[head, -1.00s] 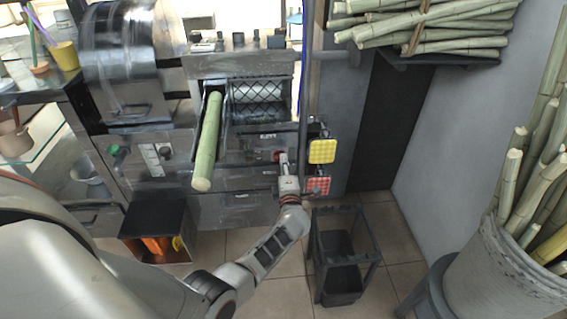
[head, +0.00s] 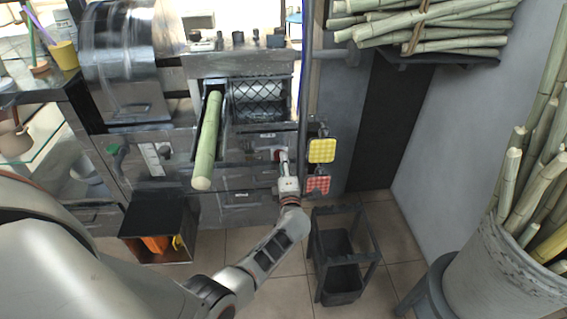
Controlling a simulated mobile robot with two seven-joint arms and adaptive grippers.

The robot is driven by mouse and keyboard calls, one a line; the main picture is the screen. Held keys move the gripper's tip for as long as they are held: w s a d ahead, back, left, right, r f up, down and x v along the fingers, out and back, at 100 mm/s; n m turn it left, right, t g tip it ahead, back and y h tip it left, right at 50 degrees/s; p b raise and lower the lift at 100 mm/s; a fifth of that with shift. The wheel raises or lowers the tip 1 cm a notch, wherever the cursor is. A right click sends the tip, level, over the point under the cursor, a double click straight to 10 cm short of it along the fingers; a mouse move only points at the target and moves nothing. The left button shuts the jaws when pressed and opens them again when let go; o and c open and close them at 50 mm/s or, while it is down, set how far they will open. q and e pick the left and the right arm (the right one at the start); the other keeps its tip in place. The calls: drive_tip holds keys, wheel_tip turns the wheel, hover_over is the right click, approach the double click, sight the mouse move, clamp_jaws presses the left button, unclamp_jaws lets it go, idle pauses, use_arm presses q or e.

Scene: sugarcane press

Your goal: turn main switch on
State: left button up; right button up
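The press (head: 240,143) stands against the back with a grey metal front. A small red knob (head: 276,155), which may be the main switch, sits on its front at the right. My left gripper (head: 283,155) reaches up to this knob from below. Its fingertips are at the knob's right side and partly hide it. They are too small to tell whether they touch it or are open or shut. A green knob (head: 113,149) sits beside a white switch plate (head: 153,158) on the left part of the front. My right gripper is not in view.
A green cane (head: 207,142) lies in the feed chute and sticks out toward me. Yellow (head: 322,150) and red checked cloths (head: 318,184) hang right of my gripper. A dark rack (head: 341,265) stands on the floor below. A cane barrel (head: 500,275) is at the right.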

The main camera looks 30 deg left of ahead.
use_arm(q)
drive_tip(key=v, duration=0.7)
drive_tip(key=shift+w, duration=0.1)
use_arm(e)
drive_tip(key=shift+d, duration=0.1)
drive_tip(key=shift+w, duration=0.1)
